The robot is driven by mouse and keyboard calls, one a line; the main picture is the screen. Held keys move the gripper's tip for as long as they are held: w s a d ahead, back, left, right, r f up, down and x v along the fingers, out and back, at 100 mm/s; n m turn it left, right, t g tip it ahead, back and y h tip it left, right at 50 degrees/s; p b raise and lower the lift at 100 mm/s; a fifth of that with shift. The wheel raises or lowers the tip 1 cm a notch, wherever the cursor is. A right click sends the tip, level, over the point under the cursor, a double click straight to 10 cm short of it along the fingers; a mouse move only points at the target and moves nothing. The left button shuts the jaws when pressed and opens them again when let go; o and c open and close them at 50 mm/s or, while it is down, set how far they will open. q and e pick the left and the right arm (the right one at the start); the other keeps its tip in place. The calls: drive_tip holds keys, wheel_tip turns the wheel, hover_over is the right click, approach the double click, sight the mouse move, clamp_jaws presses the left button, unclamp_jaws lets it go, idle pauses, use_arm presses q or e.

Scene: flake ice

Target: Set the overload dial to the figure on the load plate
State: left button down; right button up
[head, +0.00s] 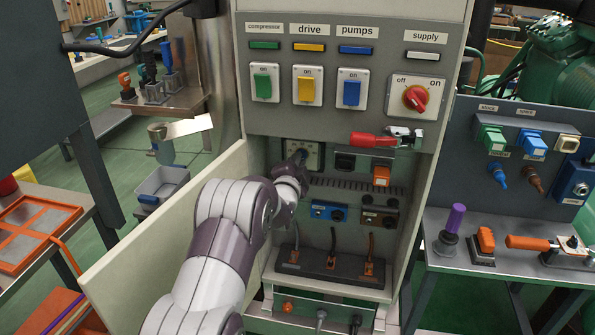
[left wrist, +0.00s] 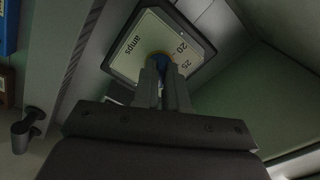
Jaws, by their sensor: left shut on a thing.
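The overload dial (left wrist: 150,38) has a pale face plate in a dark frame, marked "amps" with 20 and 25 legible. The knob's pointer and the rest of the scale are hidden by the fingers. I cannot make out a load plate.
The cabinet door (head: 165,225) stands open at left, beside my arm. An orange-fronted part (head: 381,176) and a blue module (head: 326,212) are right of and below the dial. A red rotary supply switch (head: 415,97) is above right.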

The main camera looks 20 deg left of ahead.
use_arm(q)
drive_tip(key=shift+m+b, duration=1.4)
drive_tip(key=shift+m, duration=0.4)
drive_tip(key=c, duration=1.2)
unclamp_jaws()
drive_tip(key=shift+o, duration=0.2)
drive_tip(key=shift+s, duration=0.1)
drive_tip(key=v, duration=1.2)
drive_tip(key=shift+s+b, duration=0.3)
drive_tip(key=shift+b, duration=0.15)
